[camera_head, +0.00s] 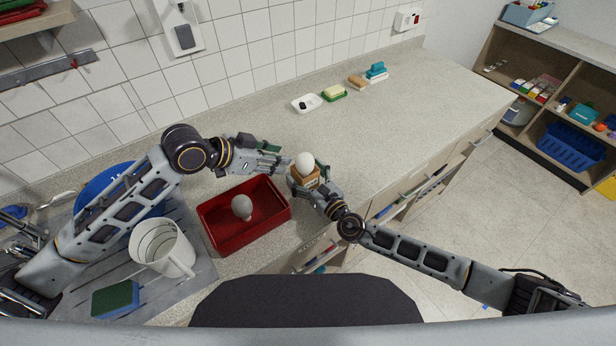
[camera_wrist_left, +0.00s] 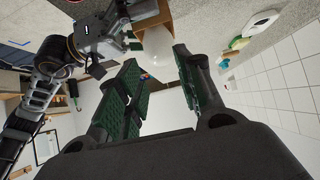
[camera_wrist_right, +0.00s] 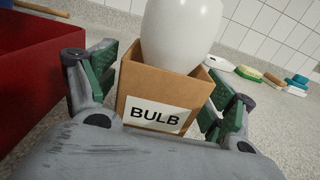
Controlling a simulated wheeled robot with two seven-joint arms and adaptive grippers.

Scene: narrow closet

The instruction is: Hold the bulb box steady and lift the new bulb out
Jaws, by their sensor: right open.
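The brown cardboard box labelled BULB (camera_wrist_right: 150,105) stands open-topped on the counter, also seen in the head view (camera_head: 304,182). A white bulb (camera_wrist_right: 183,32) sits upright in it, its round top above the rim; its lower part is hidden. My right gripper (camera_wrist_right: 162,90) is open, with one finger on each side of the box; whether they touch it is unclear. My left gripper (camera_wrist_left: 158,72) is open and empty, just left of the bulb in the head view. In the left wrist view, the bulb (camera_wrist_left: 155,46) is just beyond its fingertips.
A red bin (camera_head: 281,214) holding another bulb (camera_head: 242,206) is left of the box. A white mug (camera_head: 160,247) and a green sponge (camera_head: 116,298) are farther left. Soap dishes and sponges (camera_head: 334,92) line the back wall. The counter right of the box is clear.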

